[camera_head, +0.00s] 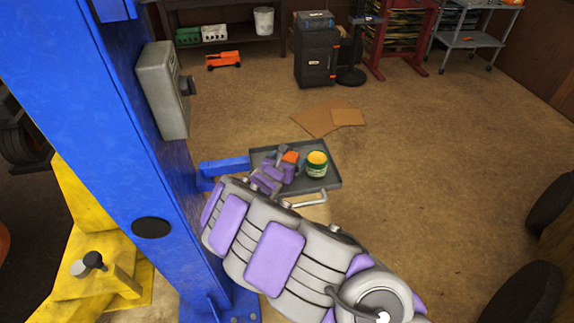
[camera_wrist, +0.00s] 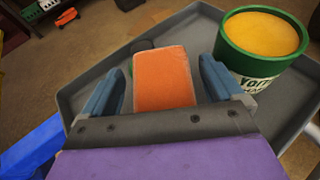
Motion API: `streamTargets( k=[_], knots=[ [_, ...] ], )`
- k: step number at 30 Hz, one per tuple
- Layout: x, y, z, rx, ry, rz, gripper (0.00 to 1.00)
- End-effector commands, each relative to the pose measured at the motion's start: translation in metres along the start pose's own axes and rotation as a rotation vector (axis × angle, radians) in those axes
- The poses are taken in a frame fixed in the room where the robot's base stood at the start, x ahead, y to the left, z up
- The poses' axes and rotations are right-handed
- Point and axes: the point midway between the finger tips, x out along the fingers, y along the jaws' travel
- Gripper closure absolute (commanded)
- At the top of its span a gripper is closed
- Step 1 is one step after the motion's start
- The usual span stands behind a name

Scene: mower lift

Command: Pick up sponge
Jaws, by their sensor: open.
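An orange sponge (camera_wrist: 163,78) stands out between the two blue-grey fingers of my gripper (camera_wrist: 160,88) in the wrist view. The gripper is open, with a gap visible beside the sponge, wider on the right. The sponge's lower end is hidden behind the gripper's dark front edge. In the head view the sponge (camera_head: 291,157) shows as a small orange patch at my gripper (camera_head: 284,160), over a grey tray (camera_head: 327,182). I cannot tell how deep the sponge sits between the fingers.
A green can with yellow contents (camera_head: 317,164) stands in the tray, close to the right finger. A blue lift post (camera_head: 95,130) with a grey box (camera_head: 163,90) rises at left. Flat cardboard (camera_head: 320,118) lies on the floor behind. Open floor lies to the right.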

Motion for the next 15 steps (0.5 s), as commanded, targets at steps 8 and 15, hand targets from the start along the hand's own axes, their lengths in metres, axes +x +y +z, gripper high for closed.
streamTargets(
  k=[8, 15],
  knots=[
    [0.0003, -0.0020, 0.0010, 0.002, 0.000, 0.000, 0.28],
    [0.0004, -0.0023, 0.0009, 0.002, 0.000, 0.000, 0.51]
  ],
)
